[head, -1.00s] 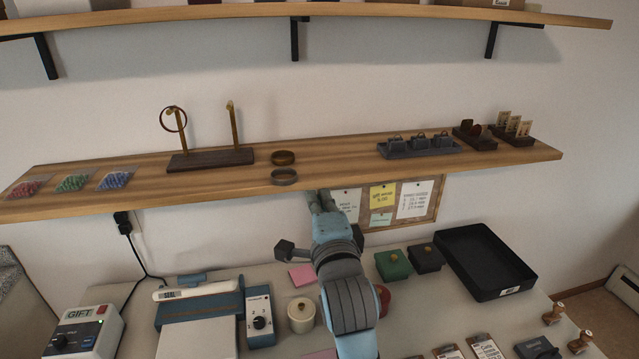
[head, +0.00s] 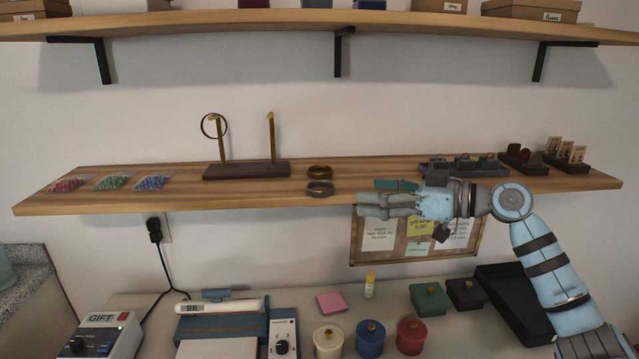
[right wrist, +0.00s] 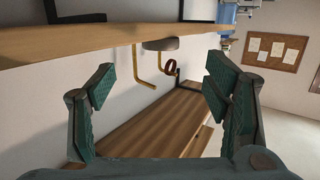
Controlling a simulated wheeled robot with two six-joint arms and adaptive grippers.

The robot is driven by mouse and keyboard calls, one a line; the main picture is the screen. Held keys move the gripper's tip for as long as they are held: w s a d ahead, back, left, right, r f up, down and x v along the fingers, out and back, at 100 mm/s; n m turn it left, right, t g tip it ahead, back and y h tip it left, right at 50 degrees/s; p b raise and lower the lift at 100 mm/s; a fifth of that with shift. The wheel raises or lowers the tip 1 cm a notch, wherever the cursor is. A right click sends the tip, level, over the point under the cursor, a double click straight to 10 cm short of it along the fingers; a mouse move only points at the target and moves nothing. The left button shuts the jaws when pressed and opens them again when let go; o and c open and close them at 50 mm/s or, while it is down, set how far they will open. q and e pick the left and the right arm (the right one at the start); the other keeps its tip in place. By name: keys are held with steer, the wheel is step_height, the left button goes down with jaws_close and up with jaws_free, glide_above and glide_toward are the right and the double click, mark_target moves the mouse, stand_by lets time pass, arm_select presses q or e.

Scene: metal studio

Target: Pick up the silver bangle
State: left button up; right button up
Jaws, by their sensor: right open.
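The silver bangle (head: 320,191) is a grey ring lying flat at the front edge of the wooden shelf (head: 100,200), in the head view. A brass-coloured bangle (head: 319,170) lies just behind it. My right gripper (head: 368,196) is at the shelf's front edge, right of the silver bangle and pointing left at it, apart from it. Its two fingers are spread and empty, and they also frame the right wrist view (right wrist: 160,76). My left gripper is out of view.
A dark stand (head: 245,172) with two brass posts stands behind left; a thin ring (head: 203,126) hangs on one post. Beaded packets lie at the left. Display trays (head: 463,165) stand behind my right gripper. An upper shelf (head: 240,22) runs above. A counter with boxes lies below.

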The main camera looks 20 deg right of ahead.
mark_target(332, 188)
steer(key=p+x, duration=0.1)
steer(key=x, duration=0.3)
steer(key=shift+w+a, duration=0.1)
steer(key=shift+w, duration=0.2)
steer(key=shift+w+a+r+p, duration=0.15)
steer(key=shift+w+a+p, duration=0.05)
steer(key=shift+a+p, duration=0.1)
steer(key=x, duration=0.1)
steer(key=p+x, duration=0.2)
steer(key=x, duration=0.1)
steer(key=shift+a+r, duration=0.25)
steer(key=shift+r, duration=0.05)
steer(key=shift+w+a+f, duration=0.15)
steer(key=shift+w+f, duration=0.1)
steer(key=shift+w, duration=0.05)
steer(key=shift+s, duration=0.15)
steer(key=c, duration=1.2)
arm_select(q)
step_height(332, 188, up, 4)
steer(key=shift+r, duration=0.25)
arm_select(e)
steer(key=shift+c, duration=0.2)
steer(key=shift+r, duration=0.15)
